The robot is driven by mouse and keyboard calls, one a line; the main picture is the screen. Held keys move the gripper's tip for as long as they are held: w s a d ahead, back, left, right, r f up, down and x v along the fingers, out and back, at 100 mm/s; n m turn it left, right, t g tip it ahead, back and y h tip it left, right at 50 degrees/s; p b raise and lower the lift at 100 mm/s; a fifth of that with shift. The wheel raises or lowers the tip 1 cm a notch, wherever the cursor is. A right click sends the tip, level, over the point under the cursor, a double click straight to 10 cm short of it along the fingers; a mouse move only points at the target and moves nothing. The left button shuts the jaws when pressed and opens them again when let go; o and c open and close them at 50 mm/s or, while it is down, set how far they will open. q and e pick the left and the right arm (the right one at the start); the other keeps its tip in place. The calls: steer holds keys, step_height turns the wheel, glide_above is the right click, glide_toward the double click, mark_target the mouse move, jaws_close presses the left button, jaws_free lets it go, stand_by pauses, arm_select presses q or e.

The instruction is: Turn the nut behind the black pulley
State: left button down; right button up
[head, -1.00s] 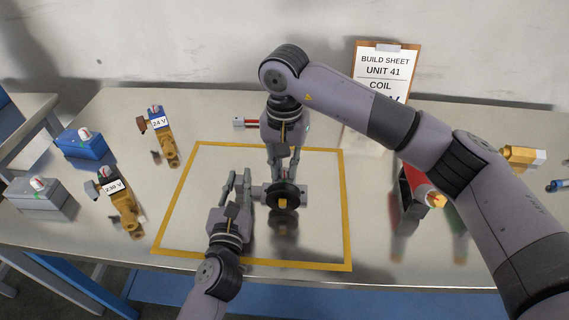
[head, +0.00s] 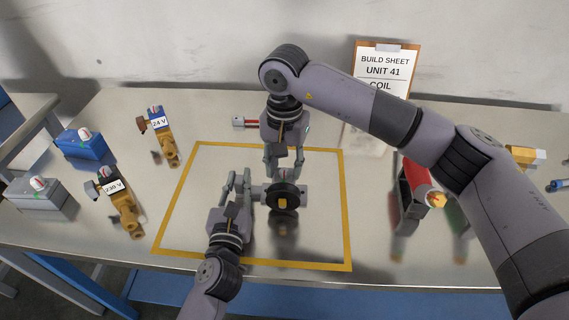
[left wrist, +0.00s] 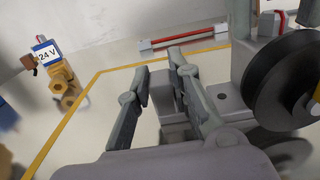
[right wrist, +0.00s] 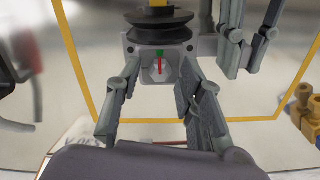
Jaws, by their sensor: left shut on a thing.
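The black pulley (head: 284,196) sits at the front of a grey unit (head: 305,194) inside the yellow outline. Behind it, the pale nut (right wrist: 157,72) shows in the right wrist view. A red line on it runs roughly upright, below a green mark on the grey housing. My right gripper (head: 284,170) is behind the unit, open, its fingers apart on either side of the nut's line and not touching it. My left gripper (head: 240,184) is shut on the unit's left end, a grey block (left wrist: 164,92) between its fingers in the left wrist view.
Valves labelled 24 V (head: 163,138) and 230 V (head: 122,208), with blue (head: 82,145) and grey (head: 40,198) boxes, stand left. A red-and-grey part (head: 412,195) stands right. A red-striped bar (head: 245,123) lies behind. A build sheet (head: 385,70) stands at the back.

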mark_target(285, 170)
step_height(285, 170, up, 12)
stand_by(0.7)
arm_select(q)
steer(key=c, duration=1.4)
jaws_free()
steer(key=shift+o, duration=0.2)
steer(key=shift+s, duration=0.1)
